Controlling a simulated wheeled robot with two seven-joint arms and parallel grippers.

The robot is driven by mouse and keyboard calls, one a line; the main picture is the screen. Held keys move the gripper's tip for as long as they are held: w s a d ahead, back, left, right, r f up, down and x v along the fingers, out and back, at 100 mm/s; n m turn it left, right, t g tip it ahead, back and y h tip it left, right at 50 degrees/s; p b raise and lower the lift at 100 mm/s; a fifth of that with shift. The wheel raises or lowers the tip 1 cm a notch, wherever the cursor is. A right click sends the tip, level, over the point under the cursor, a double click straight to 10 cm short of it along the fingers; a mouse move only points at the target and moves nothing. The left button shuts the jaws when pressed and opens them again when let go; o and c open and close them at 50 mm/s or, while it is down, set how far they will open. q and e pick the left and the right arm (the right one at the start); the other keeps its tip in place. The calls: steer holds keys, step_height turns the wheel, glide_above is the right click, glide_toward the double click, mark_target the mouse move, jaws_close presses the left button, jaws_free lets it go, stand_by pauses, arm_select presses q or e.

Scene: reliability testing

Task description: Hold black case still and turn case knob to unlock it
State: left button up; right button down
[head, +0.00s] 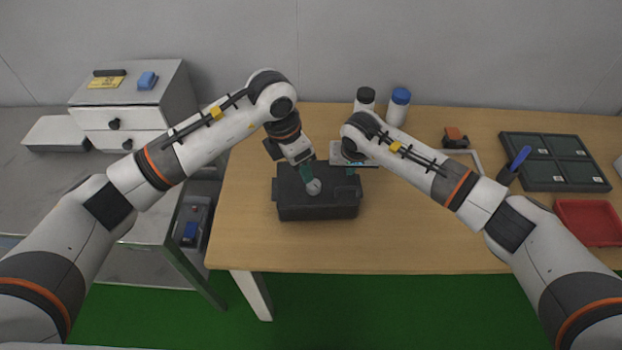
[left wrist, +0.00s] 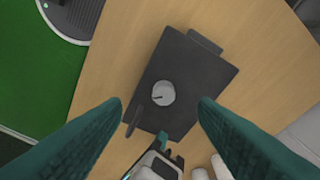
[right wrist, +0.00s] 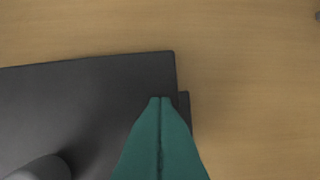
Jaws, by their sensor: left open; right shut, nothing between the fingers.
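The black case (head: 318,208) sits on the wooden table, with a round grey knob (head: 313,187) on its top. The knob also shows in the left wrist view (left wrist: 163,93), near the middle of the case top (left wrist: 200,75). My left gripper (head: 308,178) is above the case by the knob; its green fingers (left wrist: 160,108) are spread wide, with the knob ahead between them. My right gripper (head: 350,174) is at the case's far right part. In the right wrist view its fingers (right wrist: 160,100) are together and empty over the case's edge (right wrist: 165,70); contact cannot be told.
Two bottles, one with a black cap (head: 365,98) and one with a blue cap (head: 399,105), stand behind the case. A dark compartment tray (head: 536,165) and a red tray (head: 588,222) lie at right. The table in front of the case is clear.

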mark_target(313, 184)
arm_select(q)
steer(key=f+m+h, duration=0.1)
steer(key=f+m, duration=0.1)
steer(key=f, duration=0.1)
steer(key=w+d+f+m+g, duration=0.1)
steer(key=f+m, duration=0.1)
steer(key=f, duration=0.1)
steer(key=w+d+f+m+h, duration=0.1)
steer(key=f+m, duration=0.2)
steer(key=shift+w+d+f+h, duration=0.2)
steer(key=shift+d+f+h, duration=0.05)
steer(key=shift+h, duration=0.05)
stand_by(0.3)
steer(key=shift+c, duration=0.5)
steer(key=c, duration=0.9)
